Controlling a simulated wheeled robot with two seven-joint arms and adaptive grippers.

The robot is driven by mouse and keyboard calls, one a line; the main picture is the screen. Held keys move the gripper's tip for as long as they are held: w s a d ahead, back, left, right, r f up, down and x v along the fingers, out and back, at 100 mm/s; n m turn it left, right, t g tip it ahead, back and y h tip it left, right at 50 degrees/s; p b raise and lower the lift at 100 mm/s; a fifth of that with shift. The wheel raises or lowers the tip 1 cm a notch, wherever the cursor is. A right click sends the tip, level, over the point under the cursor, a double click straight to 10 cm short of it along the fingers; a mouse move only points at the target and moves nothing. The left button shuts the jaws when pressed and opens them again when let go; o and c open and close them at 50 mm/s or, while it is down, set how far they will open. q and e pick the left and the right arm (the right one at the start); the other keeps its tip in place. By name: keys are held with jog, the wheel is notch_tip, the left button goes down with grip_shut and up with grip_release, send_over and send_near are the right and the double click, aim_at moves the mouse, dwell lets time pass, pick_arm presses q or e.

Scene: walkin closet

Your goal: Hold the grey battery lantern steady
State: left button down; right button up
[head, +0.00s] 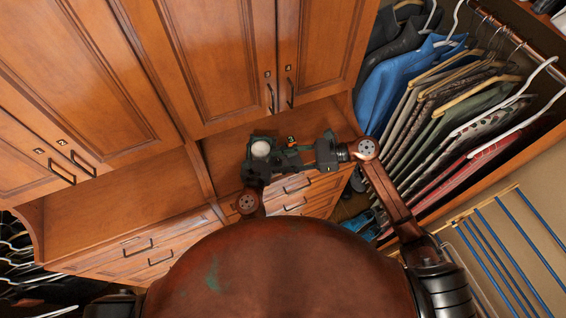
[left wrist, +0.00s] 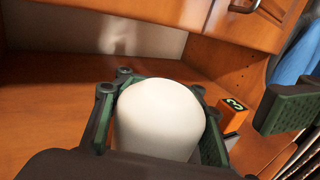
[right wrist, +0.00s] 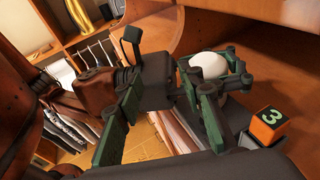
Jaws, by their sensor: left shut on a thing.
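The lantern (head: 261,148) shows as a pale, round-topped body; its grey parts, if any, are hidden. My left gripper (head: 262,142) is shut on it. In the left wrist view the lantern (left wrist: 160,118) stands between the green-padded fingers, its lower part hidden. It also shows as a white dome in the right wrist view (right wrist: 208,66). My right gripper (head: 290,154) reaches in from the right, close beside the left one. In the right wrist view its fingers (right wrist: 166,122) are apart with nothing held between them.
An orange cube marked 3 (right wrist: 268,126) sits close to the grippers and also shows in the left wrist view (left wrist: 232,117). Wooden cabinets (head: 220,60) and a counter (head: 120,238) lie ahead. Hanging clothes (head: 440,110) fill the right side.

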aim_at(282, 164)
jog(key=s+d+f+m+t, duration=0.2)
jog(key=d+f+m+t, duration=0.4)
jog(key=d+f, duration=0.4)
jog(key=shift+n+t+y, duration=0.3)
jog(key=shift+n+t, duration=0.2)
jog(key=shift+t, duration=0.2)
jog(key=x, duration=1)
jog(key=shift+w+r, duration=0.15)
jog(key=shift+w, duration=0.4)
grip_shut()
